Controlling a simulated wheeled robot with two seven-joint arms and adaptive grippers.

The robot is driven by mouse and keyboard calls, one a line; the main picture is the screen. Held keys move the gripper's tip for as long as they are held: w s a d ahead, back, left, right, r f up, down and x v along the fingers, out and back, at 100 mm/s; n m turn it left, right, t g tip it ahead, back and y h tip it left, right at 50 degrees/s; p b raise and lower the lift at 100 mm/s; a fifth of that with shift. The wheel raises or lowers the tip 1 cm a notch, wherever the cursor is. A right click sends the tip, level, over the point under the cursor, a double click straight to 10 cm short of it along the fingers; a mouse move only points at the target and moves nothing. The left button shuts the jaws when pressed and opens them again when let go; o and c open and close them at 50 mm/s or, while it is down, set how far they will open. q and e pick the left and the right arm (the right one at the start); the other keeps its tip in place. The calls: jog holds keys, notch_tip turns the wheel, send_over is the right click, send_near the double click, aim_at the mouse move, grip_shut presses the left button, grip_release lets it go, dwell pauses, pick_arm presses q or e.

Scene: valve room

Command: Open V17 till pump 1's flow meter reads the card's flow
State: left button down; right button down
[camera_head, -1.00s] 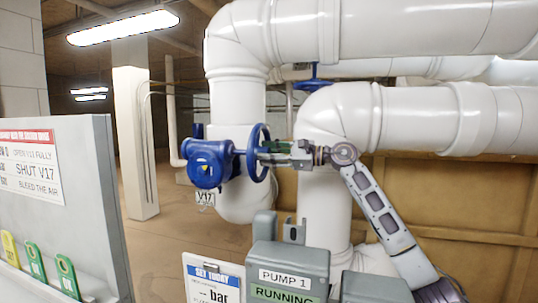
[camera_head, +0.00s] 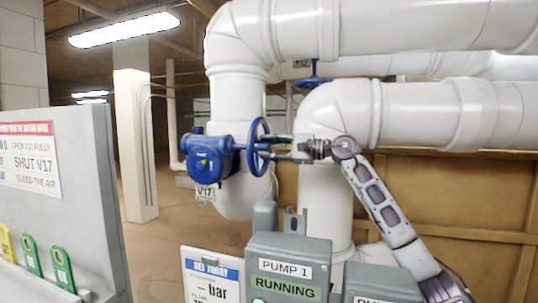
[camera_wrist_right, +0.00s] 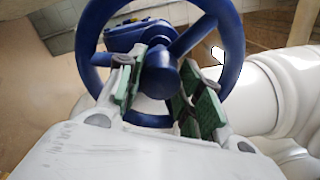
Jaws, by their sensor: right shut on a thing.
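Valve V17 is a blue body (camera_head: 207,160) on a white pipe, with a "V17" tag (camera_head: 205,193) below it and a blue handwheel (camera_head: 258,124) on its right. My right gripper (camera_head: 273,149) reaches the handwheel from the right. In the right wrist view, my right gripper (camera_wrist_right: 165,82) has its green-padded fingers on either side of the handwheel's hub, among the spokes, and is shut on the handwheel (camera_wrist_right: 90,42). A "SET TODAY" card (camera_head: 211,282) shows "bar" and a partly cut-off flow line; its numbers are unreadable. No flow meter reading is legible. My left gripper is out of view.
A grey pump 1 box (camera_head: 289,250) labelled RUNNING stands below the valve, with another box (camera_head: 382,282) to its right. A grey board (camera_head: 85,190) with a notice and several coloured tags stands at left. Large white pipes (camera_head: 430,115) run close behind my right arm.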

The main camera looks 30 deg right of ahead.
jog(key=shift+f+n+b, duration=0.1)
jog(key=shift+n+b, duration=0.35)
jog(key=shift+n, duration=0.35)
jog(key=shift+n+b, duration=0.4)
jog(key=shift+n, duration=0.5)
jog(key=n+b, duration=0.1)
jog(key=n, duration=0.2)
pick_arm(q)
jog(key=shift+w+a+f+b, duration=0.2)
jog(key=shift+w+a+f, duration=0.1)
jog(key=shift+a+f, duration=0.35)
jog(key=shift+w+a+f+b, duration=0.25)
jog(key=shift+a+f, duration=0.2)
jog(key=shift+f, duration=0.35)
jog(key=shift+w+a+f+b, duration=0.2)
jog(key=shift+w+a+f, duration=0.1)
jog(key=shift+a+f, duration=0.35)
pick_arm(e)
jog(key=shift+n, duration=1.5)
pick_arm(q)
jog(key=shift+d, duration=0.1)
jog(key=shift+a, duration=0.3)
